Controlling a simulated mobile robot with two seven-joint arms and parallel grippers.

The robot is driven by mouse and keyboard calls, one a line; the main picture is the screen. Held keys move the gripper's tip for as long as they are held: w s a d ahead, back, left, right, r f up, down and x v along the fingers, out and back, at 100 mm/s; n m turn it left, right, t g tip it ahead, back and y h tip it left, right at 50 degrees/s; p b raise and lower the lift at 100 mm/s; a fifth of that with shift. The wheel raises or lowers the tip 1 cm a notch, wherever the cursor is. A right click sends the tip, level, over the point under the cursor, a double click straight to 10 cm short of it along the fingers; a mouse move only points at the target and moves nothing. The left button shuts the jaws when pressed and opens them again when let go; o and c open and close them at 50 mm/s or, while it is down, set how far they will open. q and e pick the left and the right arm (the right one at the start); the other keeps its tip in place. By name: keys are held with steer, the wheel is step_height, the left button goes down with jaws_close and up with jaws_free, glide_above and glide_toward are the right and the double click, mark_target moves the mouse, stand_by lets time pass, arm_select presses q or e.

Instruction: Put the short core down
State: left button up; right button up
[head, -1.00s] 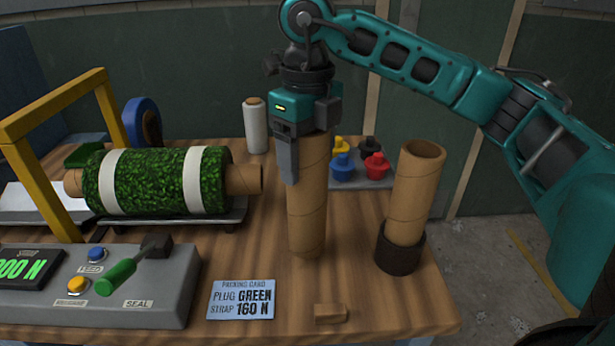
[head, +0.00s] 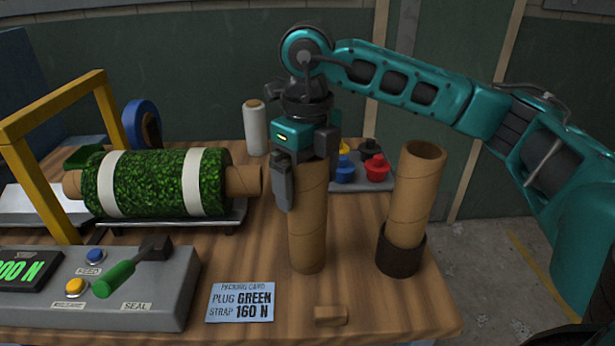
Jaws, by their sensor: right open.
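The short core (head: 307,232), a plain brown cardboard tube, is upright in the middle of the table, its lower end apparently on the wood. My right gripper (head: 304,178) is open around its upper part, one finger at its left side. The gripper hides the tube's top and part of the other finger. Another cardboard core (head: 410,200) stands tilted slightly in a dark round holder (head: 401,255) to the right. My left gripper is not in view.
A turf roll (head: 155,182) with white straps lies on a cradle at left, its core end near my gripper. Colored plugs (head: 375,168) sit on a tray behind. A packing card (head: 240,302) and small wooden block (head: 330,316) lie in front. A grey console (head: 165,290) fills the front left.

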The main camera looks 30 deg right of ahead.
steer(key=shift+r, duration=0.15)
step_height(320, 180, up, 12)
steer(key=p, duration=0.2)
steer(key=shift+p, duration=0.3)
stand_by(0.3)
